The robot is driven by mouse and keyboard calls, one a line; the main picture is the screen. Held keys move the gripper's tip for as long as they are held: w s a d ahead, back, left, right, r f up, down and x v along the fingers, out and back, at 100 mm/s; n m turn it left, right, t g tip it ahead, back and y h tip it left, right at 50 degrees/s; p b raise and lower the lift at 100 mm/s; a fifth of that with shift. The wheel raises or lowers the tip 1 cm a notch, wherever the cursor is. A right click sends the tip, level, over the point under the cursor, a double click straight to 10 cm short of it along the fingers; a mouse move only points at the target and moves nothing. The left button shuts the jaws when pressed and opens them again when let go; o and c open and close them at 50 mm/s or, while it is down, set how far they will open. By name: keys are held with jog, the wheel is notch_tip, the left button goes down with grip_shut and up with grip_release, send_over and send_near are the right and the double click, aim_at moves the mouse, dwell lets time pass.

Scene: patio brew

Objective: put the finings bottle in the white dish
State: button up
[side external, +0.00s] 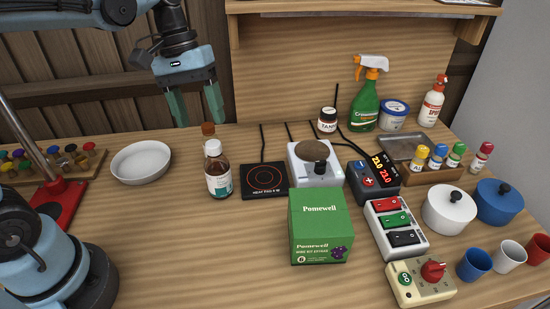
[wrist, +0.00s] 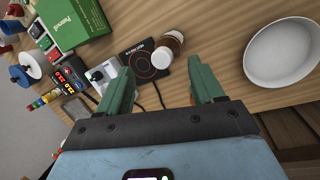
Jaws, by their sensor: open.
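The finings bottle appears to be the amber bottle (side external: 217,175) with a white cap and a pale label, standing upright on the table; its print is too small to read. It also shows from above in the wrist view (wrist: 172,42). The white dish (side external: 141,162) is an empty oval to its left; it is at the right in the wrist view (wrist: 283,52). My gripper (side external: 197,119) is open and empty, held above the back of the table, behind and above the bottle. In the wrist view my gripper's fingers (wrist: 157,75) are spread apart and the bottle lies beyond them.
A green box (side external: 320,227) stands in front. The table between bottle and dish is clear.

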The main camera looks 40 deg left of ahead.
aim_at(213, 143)
notch_tip(213, 143, up, 4)
jog(key=d+m+y, duration=0.2)
jog(key=m+y, duration=0.1)
jog(key=m, duration=0.3)
jog(key=shift+t, duration=0.3)
notch_tip(213, 143, down, 7)
jog(key=shift+f, duration=0.1)
jog(key=shift+w+a+f, duration=0.15)
jog(key=shift+w+f, duration=0.05)
jog(key=shift+f, duration=1.05)
jog(key=shift+w+a+f, duration=0.1)
jog(key=shift+w+f, duration=0.1)
jog(key=shift+f, duration=1.05)
grip_shut()
